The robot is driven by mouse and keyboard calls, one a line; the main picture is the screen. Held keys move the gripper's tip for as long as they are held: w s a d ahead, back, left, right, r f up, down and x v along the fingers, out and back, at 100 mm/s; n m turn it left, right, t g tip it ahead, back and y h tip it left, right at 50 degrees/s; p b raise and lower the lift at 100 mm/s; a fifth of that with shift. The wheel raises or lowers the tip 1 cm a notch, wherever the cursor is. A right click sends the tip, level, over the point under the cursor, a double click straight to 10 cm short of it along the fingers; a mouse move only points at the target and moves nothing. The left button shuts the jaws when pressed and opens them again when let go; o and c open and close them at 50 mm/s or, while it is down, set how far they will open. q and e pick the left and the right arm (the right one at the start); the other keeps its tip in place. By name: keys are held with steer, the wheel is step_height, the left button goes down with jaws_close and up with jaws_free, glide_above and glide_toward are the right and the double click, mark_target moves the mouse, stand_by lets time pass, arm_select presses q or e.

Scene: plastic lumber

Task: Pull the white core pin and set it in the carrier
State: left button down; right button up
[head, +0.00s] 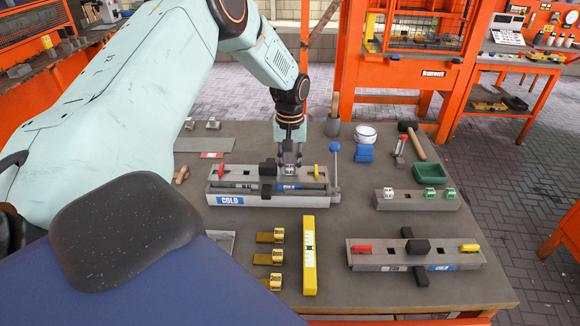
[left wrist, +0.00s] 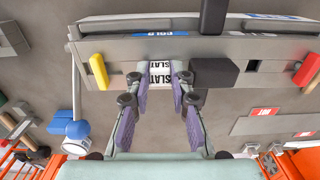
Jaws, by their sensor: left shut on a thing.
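My left gripper (head: 290,160) points down over the mold (head: 224,200) with the blue COLD label. It is shut on a white core pin (left wrist: 162,72) marked SLAT, which sits between its fingertips (left wrist: 162,85) at the mold. In the head view the fingers partly cover the pin. The mold carries a red handle (head: 221,170), a yellow handle (head: 317,172) and a black block (head: 267,167). My right gripper is not in view.
A second mold (head: 375,266) lies front right. A blue-knobbed lever (head: 335,147) stands close right of the gripper. A green tray (head: 430,173), mallet (head: 414,142) and white pot (head: 365,134) are behind the carrier. A yellow level (head: 309,256) lies in front. Bare table separates mold and carrier.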

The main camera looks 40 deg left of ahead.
mark_target(290, 168)
arm_select(q)
step_height(290, 168, up, 10)
steer(key=shift+f+p, duration=0.25)
steer(key=shift+p, duration=0.2)
steer(key=shift+s+d, duration=0.1)
steer(key=shift+d, duration=0.05)
